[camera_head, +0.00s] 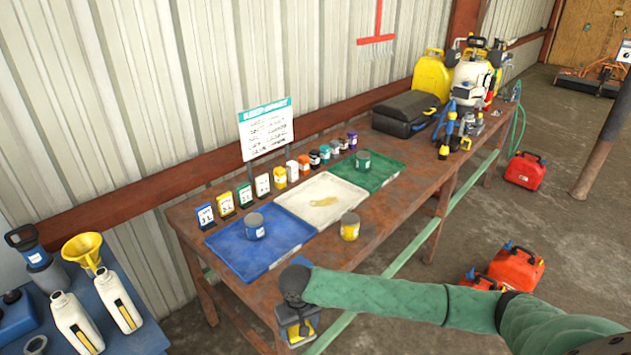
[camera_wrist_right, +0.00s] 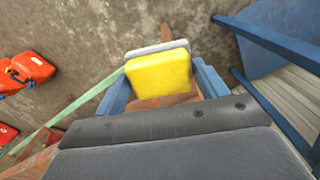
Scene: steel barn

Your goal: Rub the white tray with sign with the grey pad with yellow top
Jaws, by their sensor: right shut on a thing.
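The white tray (camera_head: 296,196) lies on the rusty workbench between a blue tray and a green tray. A yellowish smear (camera_head: 324,201) marks its middle. A white sign with a teal header (camera_head: 267,130) stands behind the trays. My right gripper (camera_head: 299,327) is low at the bench's near edge, in front of the blue tray and apart from the white tray. It is shut on the grey pad with yellow top (camera_wrist_right: 158,76), held between its blue fingers in the right wrist view. The pad's yellow top also shows in the head view (camera_head: 302,333). My left gripper is out of view.
A yellow-banded tin (camera_head: 350,226) stands beside the white tray's near right edge. Other tins stand on the blue tray (camera_head: 232,243) and green tray (camera_head: 391,165). Small bottles and label cards line the back. A blue table (camera_head: 135,340) with jugs is at left.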

